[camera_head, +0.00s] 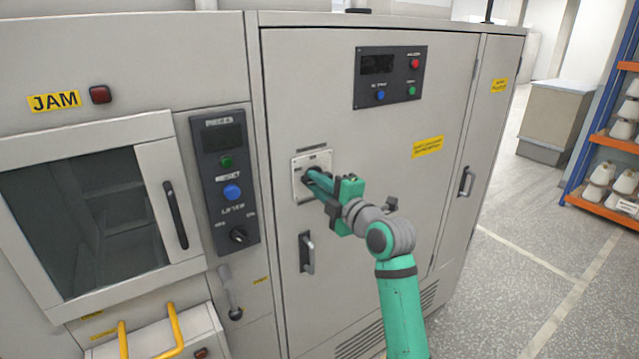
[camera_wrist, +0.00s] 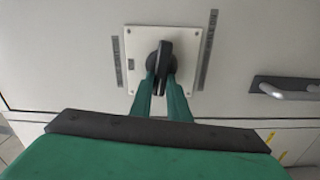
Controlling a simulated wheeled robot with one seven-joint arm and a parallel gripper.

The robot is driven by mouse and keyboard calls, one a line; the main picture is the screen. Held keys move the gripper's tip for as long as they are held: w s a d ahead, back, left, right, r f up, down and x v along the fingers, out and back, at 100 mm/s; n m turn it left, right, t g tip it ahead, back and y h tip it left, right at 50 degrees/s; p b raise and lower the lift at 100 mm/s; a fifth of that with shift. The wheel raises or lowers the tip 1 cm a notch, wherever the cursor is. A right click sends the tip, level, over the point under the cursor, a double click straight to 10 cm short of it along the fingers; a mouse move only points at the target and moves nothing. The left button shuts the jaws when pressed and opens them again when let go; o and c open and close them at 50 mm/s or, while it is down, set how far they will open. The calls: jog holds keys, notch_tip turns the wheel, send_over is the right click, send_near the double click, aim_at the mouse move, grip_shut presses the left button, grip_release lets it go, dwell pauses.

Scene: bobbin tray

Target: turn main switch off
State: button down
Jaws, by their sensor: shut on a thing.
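The main switch is a black rotary handle (camera_wrist: 160,62) on a pale square plate (camera_head: 299,191) screwed to the grey cabinet door. In the wrist view the plate (camera_wrist: 193,42) has dark label strips on both sides, and the handle stands nearly in line with the plate's sides. My green gripper (camera_head: 313,178) reaches the plate from the right in the head view and covers much of the handle. In the wrist view its fingers (camera_wrist: 162,85) are shut on the lower part of the handle. The label text is too blurred to read.
A door handle (camera_head: 307,253) sits below the switch plate. A control panel (camera_head: 225,180) with buttons and a knob is to the left, beside a windowed door (camera_head: 88,212). Another panel (camera_head: 390,77) is above right. Open floor (camera_head: 530,280) and a bobbin rack (camera_head: 610,150) lie right.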

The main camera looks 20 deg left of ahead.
jog(key=shift+s+a+f+n, duration=0.1)
jog(key=shift+a+n, duration=0.05)
jog(key=shift+n, duration=0.45)
jog(key=c, duration=1.7)
grip_release()
jog(key=shift+a, duration=0.1)
jog(key=shift+d, duration=0.2)
jog(key=shift+s+d, duration=0.2)
jog(key=shift+d, duration=0.05)
jog(key=v, duration=1)
